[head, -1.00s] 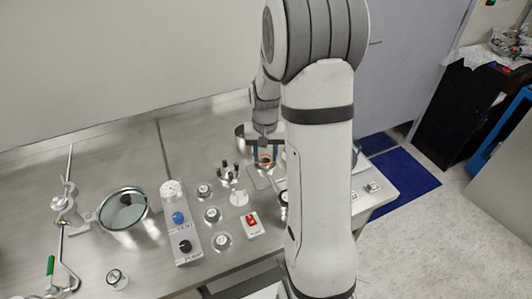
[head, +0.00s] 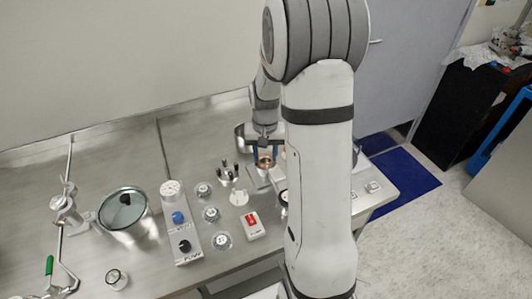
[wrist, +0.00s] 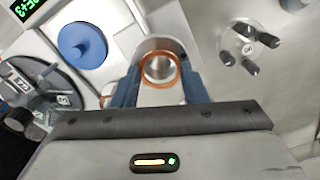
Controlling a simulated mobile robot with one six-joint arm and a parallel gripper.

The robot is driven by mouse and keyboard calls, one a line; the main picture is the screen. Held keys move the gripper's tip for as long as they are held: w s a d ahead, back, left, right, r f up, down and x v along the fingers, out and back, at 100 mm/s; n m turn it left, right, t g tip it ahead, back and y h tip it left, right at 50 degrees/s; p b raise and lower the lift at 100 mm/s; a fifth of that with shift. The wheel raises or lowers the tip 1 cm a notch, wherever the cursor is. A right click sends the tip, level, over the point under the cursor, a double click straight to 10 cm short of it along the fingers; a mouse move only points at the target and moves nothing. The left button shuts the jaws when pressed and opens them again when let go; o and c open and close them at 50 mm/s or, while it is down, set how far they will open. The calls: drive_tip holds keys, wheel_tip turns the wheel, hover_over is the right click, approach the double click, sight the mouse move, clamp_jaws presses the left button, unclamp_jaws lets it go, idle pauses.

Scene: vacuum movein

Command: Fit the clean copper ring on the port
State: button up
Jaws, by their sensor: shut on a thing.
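The copper ring (wrist: 162,86) is between the two blue fingers of my gripper (wrist: 160,90), which is shut on it. In the wrist view the ring lies around a round metal opening (wrist: 159,68), which looks like the port. I cannot tell whether the ring rests on it or is just above it. In the head view the copper ring (head: 265,163) shows small between the fingers of my gripper (head: 265,155), over a metal fitting. My arm hides part of the bench to the right.
A fitting with dark knobs (head: 228,173) stands close to the left of my gripper. A metal bowl (head: 241,138) is behind it.

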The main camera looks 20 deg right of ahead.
drive_tip(key=shift+f, duration=0.3)
idle(0.5)
drive_tip(key=o, duration=0.9)
drive_tip(key=shift+s, duration=0.1)
drive_tip(key=shift+o, duration=0.2)
wheel_tip(320, 180, up, 8)
drive_tip(key=b, duration=0.1)
idle(0.5)
